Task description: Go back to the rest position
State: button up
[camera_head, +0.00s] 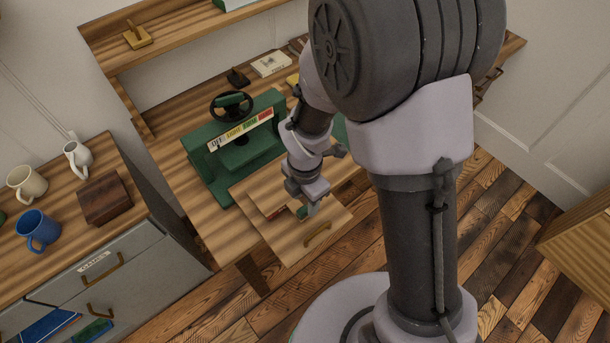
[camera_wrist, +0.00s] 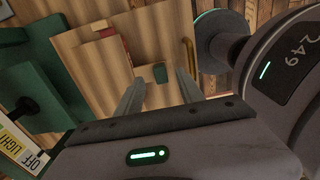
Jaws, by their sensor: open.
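My arm hides part of the desk and drawer in the head view.
A green machine (camera_head: 240,150) with a black handwheel and a coloured label strip stands on the desk beside the drawer. At left, a cabinet (camera_head: 150,240) carries a blue mug (camera_head: 38,231), a cream mug (camera_head: 27,184), a white jug (camera_head: 78,158) and a dark wooden block (camera_head: 104,199).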

notch_tip(320, 180, up, 13)
jog(key=p, duration=0.4)
jog(key=s+d+r+m+t+y+b, duration=0.1)
jog(key=s+d+r+m+t+b, duration=0.2)
jog(key=m, duration=1.1)
jog(key=s+d+r+m+t+y+b, duration=0.1)
jog(key=s+d+r+m+t+b, duration=0.1)
jog(key=s+r+m, duration=0.6)
jog(key=d+m+b, duration=0.1)
jog(key=m+b, duration=0.1)
jog(key=m, duration=0.5)
jog(key=shift+s+d+r+t, duration=0.15)
jog(key=shift+d+r+t, duration=0.1)
jog(key=shift+d+t, duration=0.15)
